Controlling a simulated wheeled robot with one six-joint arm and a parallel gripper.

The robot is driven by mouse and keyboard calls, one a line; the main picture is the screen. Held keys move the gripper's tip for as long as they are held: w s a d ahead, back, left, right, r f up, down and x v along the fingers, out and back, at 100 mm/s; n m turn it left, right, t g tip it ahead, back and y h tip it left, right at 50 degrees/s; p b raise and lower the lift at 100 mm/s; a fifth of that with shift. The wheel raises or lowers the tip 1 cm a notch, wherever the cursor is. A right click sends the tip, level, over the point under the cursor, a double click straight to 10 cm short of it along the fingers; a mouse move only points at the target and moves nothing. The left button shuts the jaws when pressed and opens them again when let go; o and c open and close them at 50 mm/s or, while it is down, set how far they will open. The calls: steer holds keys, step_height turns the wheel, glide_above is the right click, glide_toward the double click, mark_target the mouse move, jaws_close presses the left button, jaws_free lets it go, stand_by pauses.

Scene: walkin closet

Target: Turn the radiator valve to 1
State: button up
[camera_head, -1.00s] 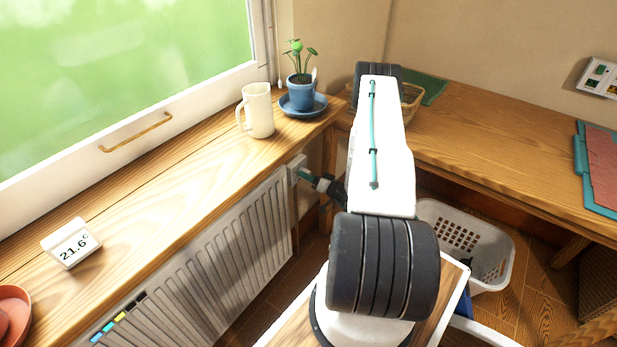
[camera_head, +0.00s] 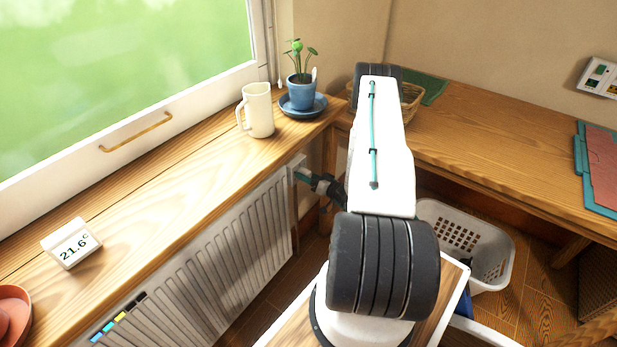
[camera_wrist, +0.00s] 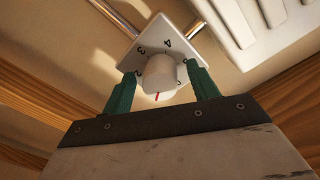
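The radiator valve is a white rounded knob (camera_wrist: 160,72) with a red mark on a square white dial plate (camera_wrist: 150,42). In the wrist view, 3 and 4 are readable on the plate's far side. The red mark points down toward my gripper's body; I cannot read a number beside it. My gripper (camera_wrist: 160,70) is open, one green finger on each side of the knob, with a gap seemingly visible at both sides. In the head view, the white plate (camera_head: 297,163) shows at the radiator's far end, with my gripper (camera_head: 304,178) at it; the knob is hidden there.
The ribbed radiator (camera_head: 215,265) is under the wooden sill (camera_head: 170,190). A cream jug (camera_head: 257,110) and a potted plant (camera_head: 300,90) stand above the valve. A wooden desk (camera_head: 490,140) and white basket (camera_head: 465,240) are at right.

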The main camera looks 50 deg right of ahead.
steer(key=s, duration=0.7)
steer(key=shift+s+d, duration=0.15)
steer(key=shift+s, duration=0.25)
stand_by(0.4)
